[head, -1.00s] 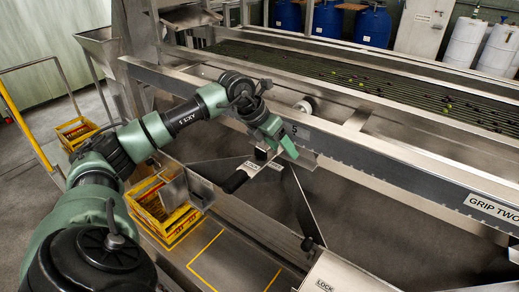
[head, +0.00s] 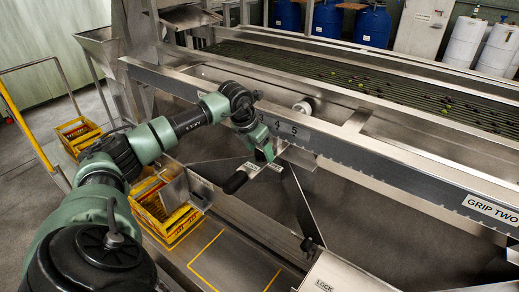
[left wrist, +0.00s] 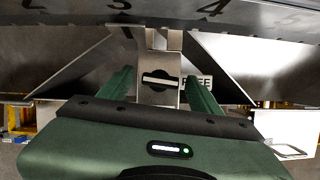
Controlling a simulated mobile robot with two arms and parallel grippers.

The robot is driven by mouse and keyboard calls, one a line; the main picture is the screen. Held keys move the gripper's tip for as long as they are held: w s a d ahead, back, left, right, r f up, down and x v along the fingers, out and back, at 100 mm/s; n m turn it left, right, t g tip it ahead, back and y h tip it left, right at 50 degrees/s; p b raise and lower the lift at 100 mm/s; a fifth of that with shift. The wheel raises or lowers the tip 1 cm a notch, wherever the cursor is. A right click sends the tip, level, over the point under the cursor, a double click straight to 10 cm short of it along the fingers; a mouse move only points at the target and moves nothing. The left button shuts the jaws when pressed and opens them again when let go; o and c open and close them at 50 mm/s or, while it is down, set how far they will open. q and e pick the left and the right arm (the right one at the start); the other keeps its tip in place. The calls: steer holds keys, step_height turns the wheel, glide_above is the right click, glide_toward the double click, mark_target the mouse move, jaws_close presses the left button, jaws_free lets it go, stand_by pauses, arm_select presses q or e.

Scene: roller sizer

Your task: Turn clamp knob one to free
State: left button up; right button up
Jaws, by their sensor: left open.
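In the left wrist view a dark round clamp knob (left wrist: 160,82) with a pale bar across it sits on a metal bracket (left wrist: 150,99). The bar lies roughly level. A label (left wrist: 196,82), partly hidden and ending in "EE", is just right of the knob. My left gripper (left wrist: 160,72) is open, its green fingers on either side of the knob and apart from it in the picture. In the head view my left gripper (head: 266,152) is by the numbered rail (head: 345,150), above a bracket with a black handle (head: 235,182). My right gripper is not in view.
A metal box (head: 345,275) labelled LOCK and a black knob (head: 308,243) are at the lower middle. Yellow crates (head: 182,222) stand below my left arm. The roller bed (head: 370,82) lies behind the rail.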

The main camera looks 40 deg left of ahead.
arm_select(q)
steer(key=shift+c, duration=0.3)
steer(key=c, duration=1.3)
steer(key=shift+n+y, duration=0.3)
steer(key=shift+n, duration=0.4)
steer(key=o, duration=1.4)
steer(key=shift+c, duration=0.2)
steer(key=v, duration=0.8)
steer(key=shift+b, duration=0.45)
